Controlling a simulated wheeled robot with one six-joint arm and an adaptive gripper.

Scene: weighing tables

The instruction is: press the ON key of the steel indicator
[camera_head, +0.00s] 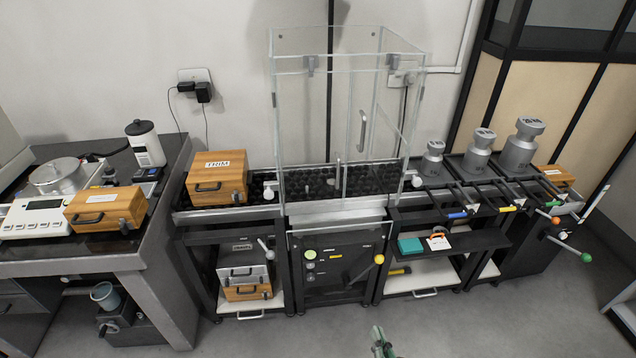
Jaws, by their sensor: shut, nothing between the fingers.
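My gripper (382,344) shows at the bottom edge, right of the middle, over the floor. It is shut and empty, and well apart from the tables. I cannot make out for certain which thing is the steel indicator, and no ON marking is readable. A dark panel (345,287) under the glass case carries a pale green round button (310,254) and several smaller controls. A white balance (34,217) with a small display and keys stands on the left table. A thin pale upright plate (595,203) stands at the far right, seen nearly edge-on.
A clear glass case (300,130) stands over a dark roller bed. Steel weights (478,150) stand on the right rack, with coloured-tipped levers before them. A yellow-knobbed lever (379,259) juts out by the panel. Wooden boxes (217,165) sit left. The grey floor in front is clear.

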